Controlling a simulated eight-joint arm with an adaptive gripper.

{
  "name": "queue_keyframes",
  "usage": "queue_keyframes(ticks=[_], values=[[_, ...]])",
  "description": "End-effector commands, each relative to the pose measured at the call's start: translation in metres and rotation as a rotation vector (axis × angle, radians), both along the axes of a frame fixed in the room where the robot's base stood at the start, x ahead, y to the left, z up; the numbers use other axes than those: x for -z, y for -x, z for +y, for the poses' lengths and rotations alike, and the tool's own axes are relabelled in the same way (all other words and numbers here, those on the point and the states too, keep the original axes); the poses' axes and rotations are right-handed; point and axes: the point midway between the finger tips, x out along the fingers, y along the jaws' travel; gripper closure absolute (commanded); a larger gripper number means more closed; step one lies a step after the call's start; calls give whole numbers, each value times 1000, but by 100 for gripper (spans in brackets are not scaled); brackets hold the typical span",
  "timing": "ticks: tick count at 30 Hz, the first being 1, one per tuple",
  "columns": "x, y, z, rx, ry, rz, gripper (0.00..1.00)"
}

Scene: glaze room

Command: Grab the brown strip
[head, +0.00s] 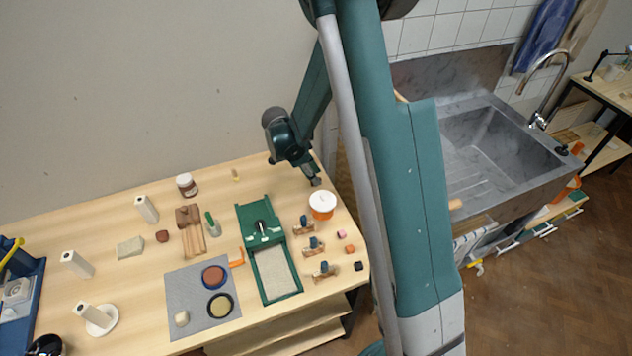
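No single piece is clearly the brown strip. Light-brown wooden lengths (194,241) lie left of the green tray, by a darker brown block (188,215). A small tan piece (235,175) lies near the back edge, left of my gripper.
A green tray (269,258) lies mid-table, beside a grey mat (180,291) bearing round dishes. Several wooden-based tools (312,246) stand right of the tray. White rolls (78,264) stand at left. A stone sink (490,150) is at right. The table's back middle is mostly clear.

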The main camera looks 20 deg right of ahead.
Motion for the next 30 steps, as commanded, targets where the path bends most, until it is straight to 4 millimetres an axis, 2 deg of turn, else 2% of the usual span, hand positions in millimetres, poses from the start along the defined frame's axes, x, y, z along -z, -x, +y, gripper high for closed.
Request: queue_keyframes(ticks=[6,23,28,30], values=[[11,0,-5,1,0,0,75],[12,0,-5,0,0,0,75],[12,0,-5,0,0,0,95],[12,0,-5,0,0,0,96]])
